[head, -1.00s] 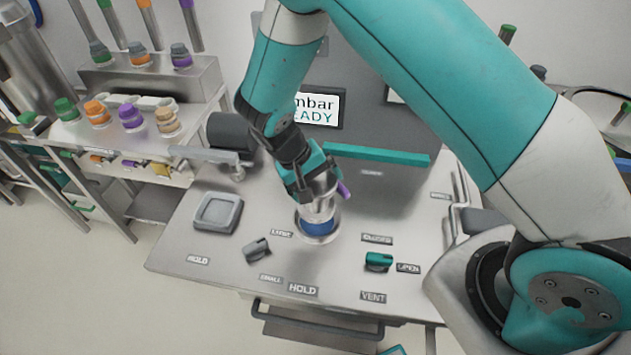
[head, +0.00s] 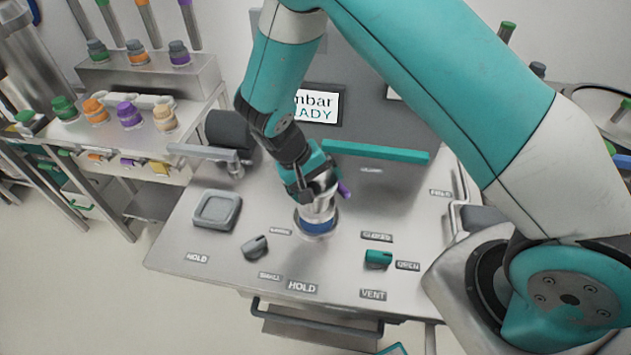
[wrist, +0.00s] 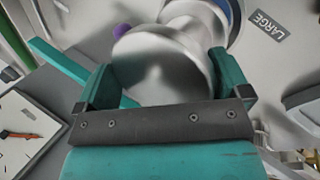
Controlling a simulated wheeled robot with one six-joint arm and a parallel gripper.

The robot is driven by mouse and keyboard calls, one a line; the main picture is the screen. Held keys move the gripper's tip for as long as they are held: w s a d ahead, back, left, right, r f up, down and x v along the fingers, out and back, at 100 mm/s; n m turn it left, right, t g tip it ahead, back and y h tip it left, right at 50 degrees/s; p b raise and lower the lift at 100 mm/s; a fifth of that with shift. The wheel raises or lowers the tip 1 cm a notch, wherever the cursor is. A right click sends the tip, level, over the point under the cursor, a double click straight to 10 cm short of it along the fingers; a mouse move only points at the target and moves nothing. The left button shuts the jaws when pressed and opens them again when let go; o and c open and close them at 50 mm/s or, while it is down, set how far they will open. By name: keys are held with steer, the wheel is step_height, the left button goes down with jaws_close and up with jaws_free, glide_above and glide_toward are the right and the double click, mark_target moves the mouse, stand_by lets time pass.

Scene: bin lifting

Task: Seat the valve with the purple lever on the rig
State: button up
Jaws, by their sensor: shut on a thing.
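The valve (head: 316,207) is a silvery metal body with a purple lever (head: 344,189) on its right side. It stands about upright over the round blue-ringed port (head: 316,227) of the steel rig table (head: 330,268). My gripper (head: 313,192) is shut on the valve from above. In the wrist view the valve (wrist: 160,62) sits between the two teal fingers, with the purple lever (wrist: 121,31) partly showing behind it. The valve's lower end meets the blue ring, but I cannot tell whether it is fully down.
A grey square tray (head: 217,210) lies left of the port. A grey knob (head: 256,247) and a teal knob (head: 378,258) stand in front. A teal bar (head: 375,152) runs behind. A rack on the left holds several coloured valves, one purple (head: 129,115).

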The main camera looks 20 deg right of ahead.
steer(key=shift+f+b, duration=1.4)
steer(key=shift+f, duration=0.6)
stand_by(0.7)
steer(key=o, duration=1.2)
steer(key=shift+c, duration=0.2)
steer(key=shift+r+p, duration=3.3)
steer(key=shift+r, duration=1.2)
